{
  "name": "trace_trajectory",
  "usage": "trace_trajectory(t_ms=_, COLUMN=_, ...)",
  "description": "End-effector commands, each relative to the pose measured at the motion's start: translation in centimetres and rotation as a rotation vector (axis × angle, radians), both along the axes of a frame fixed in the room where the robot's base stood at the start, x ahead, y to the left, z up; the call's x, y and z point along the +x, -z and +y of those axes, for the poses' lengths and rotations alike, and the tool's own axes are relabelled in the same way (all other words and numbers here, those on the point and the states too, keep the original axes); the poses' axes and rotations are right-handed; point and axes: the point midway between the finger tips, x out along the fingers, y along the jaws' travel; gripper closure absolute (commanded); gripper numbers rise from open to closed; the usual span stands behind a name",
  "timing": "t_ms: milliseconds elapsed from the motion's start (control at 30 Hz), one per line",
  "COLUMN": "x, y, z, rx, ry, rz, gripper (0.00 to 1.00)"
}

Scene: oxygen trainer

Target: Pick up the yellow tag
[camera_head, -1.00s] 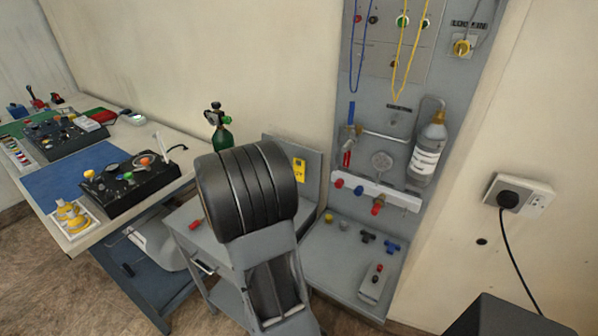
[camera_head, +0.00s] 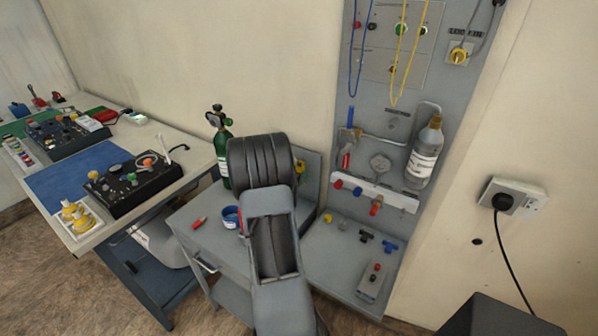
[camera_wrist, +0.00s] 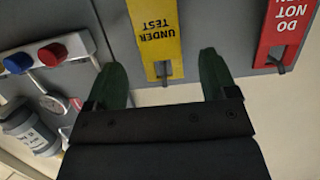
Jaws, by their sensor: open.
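The yellow tag (camera_wrist: 158,38) shows in the wrist view with the words "UNDER TEST", upside down in the picture. It hangs on a small hook against a grey panel. My gripper (camera_wrist: 160,75) is open, with one dark green finger on each side of the tag's hook end. The tag lies between the fingers, and neither finger appears to touch it. In the head view a small yellow part, perhaps the tag (camera_head: 299,166), shows at the right edge of my arm, which hides the rest and my gripper.
A red "DO NOT OPEN" tag (camera_wrist: 285,28) hangs to the right of the yellow one. A white bar with red and blue knobs (camera_wrist: 50,53) and a bottle (camera_wrist: 27,128) are at left.

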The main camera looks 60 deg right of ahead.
Motion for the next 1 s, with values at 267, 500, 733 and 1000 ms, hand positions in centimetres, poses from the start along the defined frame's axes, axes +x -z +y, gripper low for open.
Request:
trace_trajectory(t_ms=267, x=-0.1, y=0.7, z=-3.4, rx=0.003, ry=0.002, rz=0.001, gripper=0.21)
trace_trajectory(t_ms=500, x=-0.1, y=1.2, z=-4.3, rx=0.001, ry=0.000, rz=0.000, gripper=0.21)
trace_trajectory(t_ms=733, x=0.0, y=1.2, z=-4.3, rx=0.001, ry=0.000, rz=0.000, gripper=0.29)
trace_trajectory(t_ms=1000, x=0.0, y=1.2, z=-4.3, rx=0.001, ry=0.000, rz=0.000, gripper=0.55)
